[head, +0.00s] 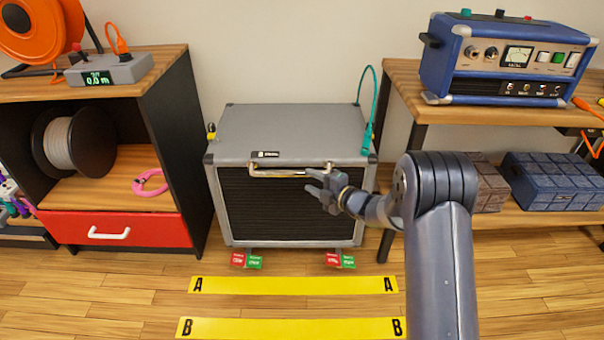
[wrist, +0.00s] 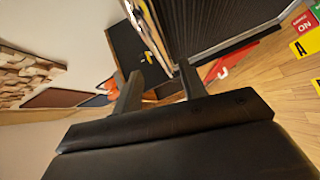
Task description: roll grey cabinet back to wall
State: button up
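The grey cabinet (head: 290,132) stands between two wooden units, near the wall, its dark grille (head: 285,208) facing me. A pale bar handle (head: 290,172) runs along its upper front edge; the handle also shows in the wrist view (wrist: 155,38). My gripper (head: 315,181) is at the right part of the handle, its fingers apart with a gap between them. In the wrist view my gripper (wrist: 158,85) is also open, with the handle just beyond the fingertips. I cannot tell whether it touches the handle. Red and green tabs (head: 247,261) (head: 340,261) show at the cabinet's feet.
Yellow floor strips A (head: 293,285) and B (head: 290,328) lie in front on clear wood floor. A black unit with a red drawer (head: 120,230) stands left. A wooden shelf (head: 405,75) with a blue amp (head: 505,60) stands right. A teal cable (head: 374,105) hangs behind the cabinet's right side.

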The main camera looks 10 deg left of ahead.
aim_at(296, 175)
jog(key=shift+v, duration=1.25)
jog(key=b+x, duration=0.2)
jog(key=x, duration=0.9)
jog(key=shift+s, duration=0.1)
jog(key=shift+s+d, duration=0.1)
jog(key=shift+s, duration=0.3)
jog(key=shift+w+d, duration=0.1)
